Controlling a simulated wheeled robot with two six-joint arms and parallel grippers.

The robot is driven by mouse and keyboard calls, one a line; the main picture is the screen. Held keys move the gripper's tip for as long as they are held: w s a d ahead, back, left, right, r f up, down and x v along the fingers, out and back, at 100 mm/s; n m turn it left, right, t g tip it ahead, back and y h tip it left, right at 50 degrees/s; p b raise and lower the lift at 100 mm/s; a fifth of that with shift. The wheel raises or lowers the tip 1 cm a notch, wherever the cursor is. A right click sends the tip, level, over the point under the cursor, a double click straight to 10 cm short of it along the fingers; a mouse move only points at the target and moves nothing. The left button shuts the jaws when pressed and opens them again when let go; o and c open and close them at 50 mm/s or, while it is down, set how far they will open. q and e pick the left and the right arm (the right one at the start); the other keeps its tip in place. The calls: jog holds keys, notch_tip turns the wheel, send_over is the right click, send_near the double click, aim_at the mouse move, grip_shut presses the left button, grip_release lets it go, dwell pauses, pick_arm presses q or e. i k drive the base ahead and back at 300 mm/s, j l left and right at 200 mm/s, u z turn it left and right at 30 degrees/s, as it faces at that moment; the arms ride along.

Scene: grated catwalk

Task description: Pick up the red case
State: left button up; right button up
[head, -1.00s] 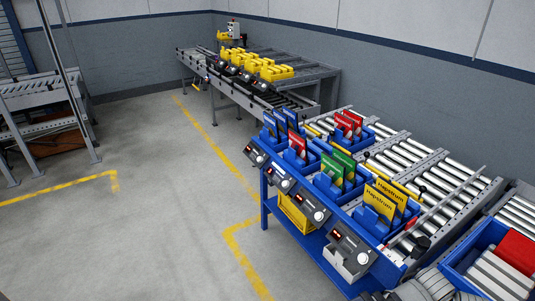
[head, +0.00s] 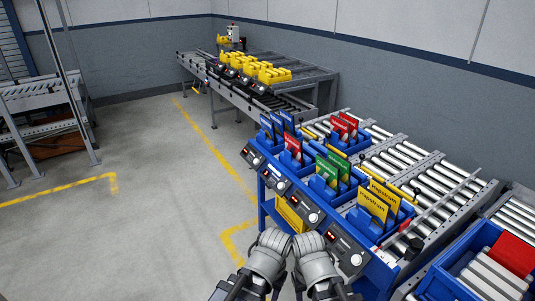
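Several red cases show in the head view. One red case (head: 292,146) stands in a blue holder at the left of the rack. A red pair (head: 345,126) stands in a holder farther back. A larger red item (head: 513,252) lies in a blue bin at the lower right. My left gripper (head: 269,250) and my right gripper (head: 314,256) are side by side at the bottom centre, in front of the rack. They are apart from all the red cases. Their fingers cannot be made out.
Yellow cases (head: 373,208), green cases (head: 327,172) and blue cases (head: 282,123) stand in holders along the blue rack. A roller conveyor (head: 432,180) runs behind them. A second conveyor (head: 215,82) with yellow bins is at the back. The grey floor (head: 160,210) at left is open.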

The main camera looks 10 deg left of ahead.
aim_at(294, 145)
jog(key=z, duration=1.65)
jog(key=i+j, duration=0.1)
jog(key=j, duration=0.35)
jog(key=j+u, duration=0.1)
jog(key=j, duration=0.35)
jog(key=i+j+u, duration=0.1)
jog(key=j, duration=0.3)
jog(key=i+j, duration=0.15)
jog(key=j, duration=0.3)
jog(key=i+j+u, duration=0.1)
jog(key=j, duration=0.3)
jog(key=i+j, duration=0.15)
jog(key=j, duration=0.3)
jog(key=i+j+u, duration=0.1)
jog(key=j, duration=0.3)
